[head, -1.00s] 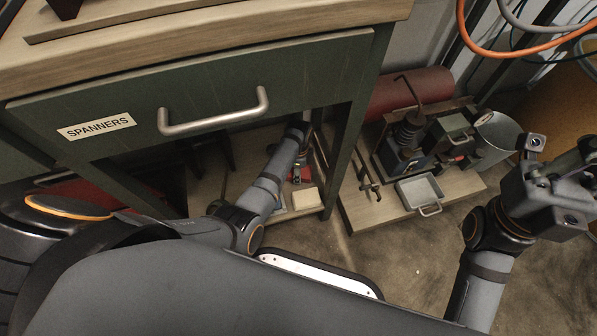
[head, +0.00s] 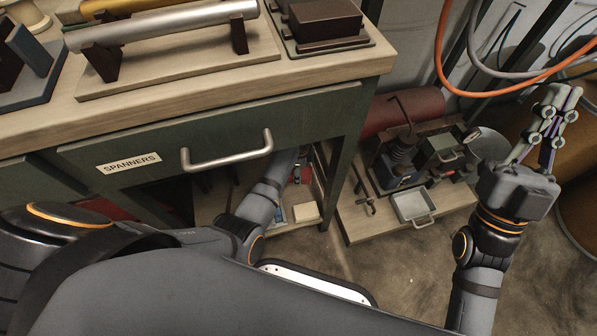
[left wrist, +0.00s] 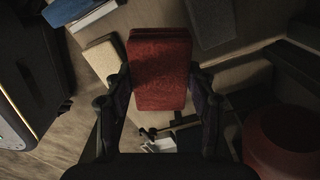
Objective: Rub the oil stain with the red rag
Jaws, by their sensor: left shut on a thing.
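The red rag (left wrist: 160,70), a folded red pad, shows in the left wrist view between the two fingers of my left gripper (left wrist: 160,95), which is shut on it. In the head view my left arm reaches under the bench drawer, and the drawer front hides most of that gripper and the rag. My right gripper (head: 560,98) is raised at the right side of the head view, fingers upward and nothing seen between them. How far apart its fingers are is unclear. I cannot make out the oil stain in either view.
The drawer (head: 230,150) with its metal handle (head: 228,158) overhangs my left arm. A pale block (head: 306,212) lies on the low shelf near that arm. A wooden platform (head: 365,228) with a metal tray (head: 413,207) stands to the right. The floor in front is clear.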

